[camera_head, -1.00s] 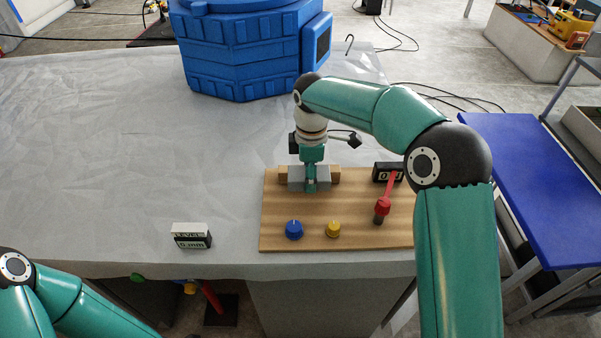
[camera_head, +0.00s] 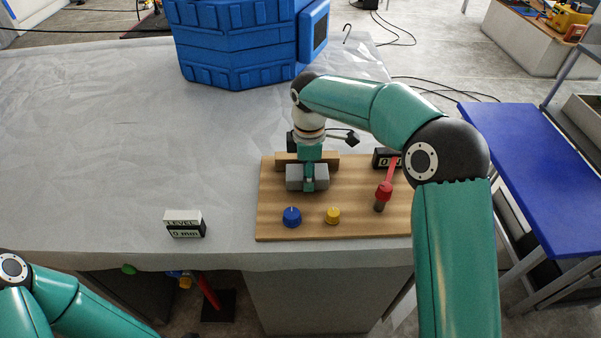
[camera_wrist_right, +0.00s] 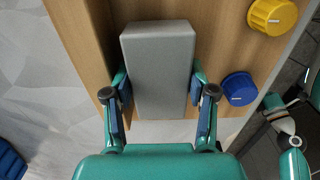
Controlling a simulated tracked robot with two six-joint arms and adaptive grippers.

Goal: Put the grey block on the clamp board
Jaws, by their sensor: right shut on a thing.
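The grey block (camera_head: 294,178) is held between the fingers of my right gripper (camera_head: 308,184) over the back left part of the wooden clamp board (camera_head: 360,222). In the right wrist view the grey block (camera_wrist_right: 158,70) lies lengthwise between the two fingers (camera_wrist_right: 160,100), which are shut on its sides. In the head view it is in front of a wooden bar (camera_head: 327,160) at the board's back. I cannot tell whether the block touches the board. My left gripper is out of view.
A blue knob (camera_head: 292,217), a yellow knob (camera_head: 333,215) and a red-handled lever (camera_head: 384,190) are on the board. A dark display (camera_head: 384,158) is partly hidden by my arm. A level readout (camera_head: 184,223) stands left on the covered table, which has free room.

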